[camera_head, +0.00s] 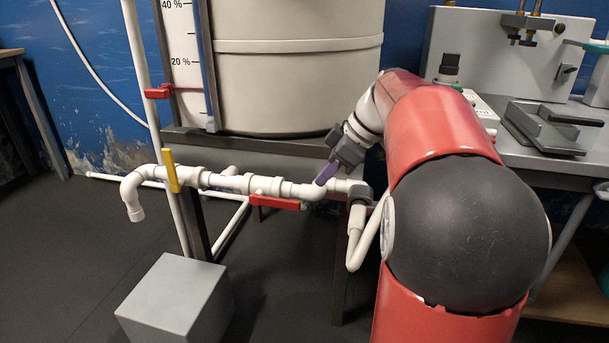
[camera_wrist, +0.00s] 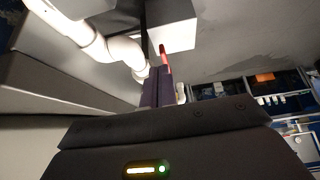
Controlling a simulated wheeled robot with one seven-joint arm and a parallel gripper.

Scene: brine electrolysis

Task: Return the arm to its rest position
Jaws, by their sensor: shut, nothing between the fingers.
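My gripper (camera_head: 326,174) is at the end of my red and black arm, which reaches forward from the right side of the head view. Its purple fingers are shut and empty. They appear close to the white pipe (camera_head: 232,182) below the tank; I cannot tell whether they touch it. In the wrist view the closed fingers (camera_wrist: 156,88) point away from the camera, with the white pipe (camera_wrist: 125,48) to their left. A red valve handle (camera_head: 275,202) lies along the pipe, left of and below the fingertips. A yellow handle (camera_head: 171,171) stands upright farther left.
A large pale tank (camera_head: 300,85) stands behind the pipe on a dark stand. A red lever (camera_head: 158,93) sits by its level gauge. A grey box (camera_head: 175,300) stands on the floor at front left. A bench (camera_head: 560,165) with equipment is at right, beside my arm.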

